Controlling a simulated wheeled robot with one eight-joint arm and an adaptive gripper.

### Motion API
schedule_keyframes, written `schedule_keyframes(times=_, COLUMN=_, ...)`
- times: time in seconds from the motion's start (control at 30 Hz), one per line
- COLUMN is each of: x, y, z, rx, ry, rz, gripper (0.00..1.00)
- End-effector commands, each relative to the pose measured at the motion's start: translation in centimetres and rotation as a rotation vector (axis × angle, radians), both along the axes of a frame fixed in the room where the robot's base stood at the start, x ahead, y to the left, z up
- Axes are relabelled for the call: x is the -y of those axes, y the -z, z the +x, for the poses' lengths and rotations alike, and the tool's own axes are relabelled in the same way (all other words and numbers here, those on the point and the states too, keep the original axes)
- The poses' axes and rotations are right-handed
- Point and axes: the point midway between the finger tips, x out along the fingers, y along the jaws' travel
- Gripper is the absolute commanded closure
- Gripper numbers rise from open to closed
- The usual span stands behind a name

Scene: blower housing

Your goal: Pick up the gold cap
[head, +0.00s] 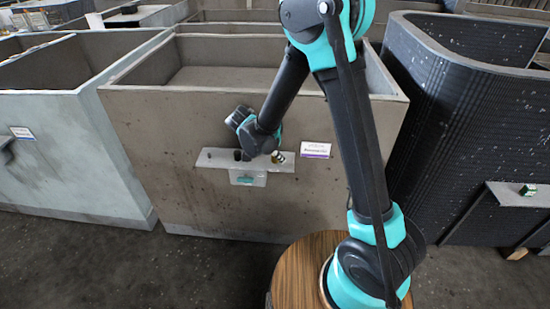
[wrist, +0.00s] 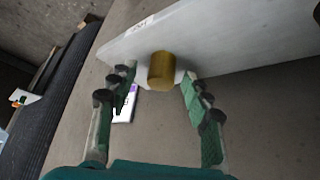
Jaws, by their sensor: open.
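The gold cap (wrist: 161,71) is a short gold cylinder at the edge of a pale shelf (wrist: 225,45) in the wrist view. In the head view the gold cap (head: 276,158) is small and partly hidden, near the right part of the shelf (head: 213,158). My gripper (wrist: 159,76) is open, with one finger on each side of the cap in the picture. Gaps show between the cap and both fingertips. I cannot tell whether the tips reach the cap's depth. In the head view the fingers are too small to make out.
The shelf is on the front of a grey-brown bin, with a white label (head: 317,150) to its right. A small dark object (head: 238,155) is on the shelf left of the cap. A dark ribbed bin (head: 455,110) with another shelf (head: 510,194) stands at right.

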Motion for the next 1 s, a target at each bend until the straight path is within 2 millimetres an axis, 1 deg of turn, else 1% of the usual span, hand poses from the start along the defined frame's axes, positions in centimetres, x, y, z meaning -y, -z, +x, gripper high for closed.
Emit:
schedule_keyframes(times=0.07, x=0.0, y=0.0, z=0.0, rx=0.000, ry=0.000, rz=0.000, gripper=0.51)
schedule_keyframes(times=0.1, x=0.0, y=0.0, z=0.0, rx=0.000, ry=0.000, rz=0.000, gripper=0.53)
schedule_keyframes(times=0.43, x=0.0, y=0.0, z=0.0, rx=0.000, ry=0.000, rz=0.000, gripper=0.94)
schedule_keyframes(times=0.77, x=0.0, y=-0.2, z=0.0, rx=0.000, ry=0.000, rz=0.000, gripper=0.95)
schedule_keyframes(times=0.87, x=0.0, y=-0.7, z=0.0, rx=0.000, ry=0.000, rz=0.000, gripper=0.95)
schedule_keyframes(times=1.0, x=0.0, y=-1.9, z=0.0, rx=0.000, ry=0.000, rz=0.000, gripper=0.95)
